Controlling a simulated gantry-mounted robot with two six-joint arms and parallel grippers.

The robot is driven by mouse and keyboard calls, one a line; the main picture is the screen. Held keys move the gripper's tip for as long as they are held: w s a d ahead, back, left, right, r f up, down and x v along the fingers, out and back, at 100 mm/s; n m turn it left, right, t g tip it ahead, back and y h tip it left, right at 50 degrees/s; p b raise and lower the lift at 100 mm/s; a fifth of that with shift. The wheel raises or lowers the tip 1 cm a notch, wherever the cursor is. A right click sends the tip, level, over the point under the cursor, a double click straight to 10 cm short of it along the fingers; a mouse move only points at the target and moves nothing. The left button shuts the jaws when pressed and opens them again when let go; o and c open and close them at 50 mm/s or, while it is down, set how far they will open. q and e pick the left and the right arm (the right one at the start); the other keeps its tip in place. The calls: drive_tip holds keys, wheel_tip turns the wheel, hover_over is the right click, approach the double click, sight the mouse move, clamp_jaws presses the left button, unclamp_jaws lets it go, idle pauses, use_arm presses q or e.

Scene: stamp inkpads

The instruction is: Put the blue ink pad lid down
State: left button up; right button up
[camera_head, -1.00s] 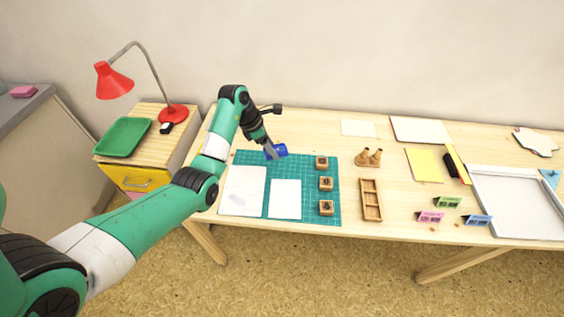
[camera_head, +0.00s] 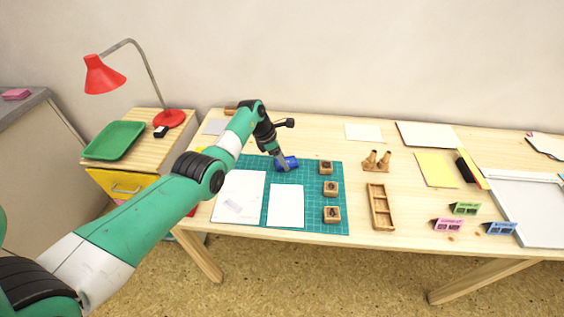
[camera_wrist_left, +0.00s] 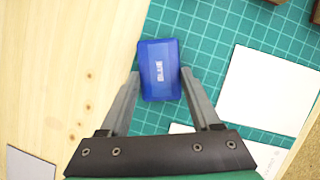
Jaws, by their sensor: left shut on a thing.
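My left gripper (camera_head: 283,165) comes down from above and is shut on the lid. In the left wrist view the lid (camera_wrist_left: 160,70) sits between the two fingertips, label facing the camera, close to the mat's edge. I cannot tell whether its underside touches the mat or whether the pad's base is beneath it. My right gripper is not in view.
White sheets (camera_head: 286,205) lie on the mat in front of the lid. Several wooden stamps (camera_head: 331,189) stand along the mat's right side. A wooden tray (camera_head: 380,206) lies further right. A red lamp (camera_head: 168,117) and green tray (camera_head: 114,140) are on the side cabinet.

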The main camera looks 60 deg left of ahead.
use_arm(q)
drive_tip(key=shift+w, duration=0.1)
drive_tip(key=shift+f, duration=0.1)
drive_tip(key=o, duration=1.3)
drive_tip(key=p+v, duration=0.7)
drive_tip(key=v, duration=0.5)
drive_tip(key=shift+r+p, duration=0.2)
drive_tip(key=shift+p, duration=0.1)
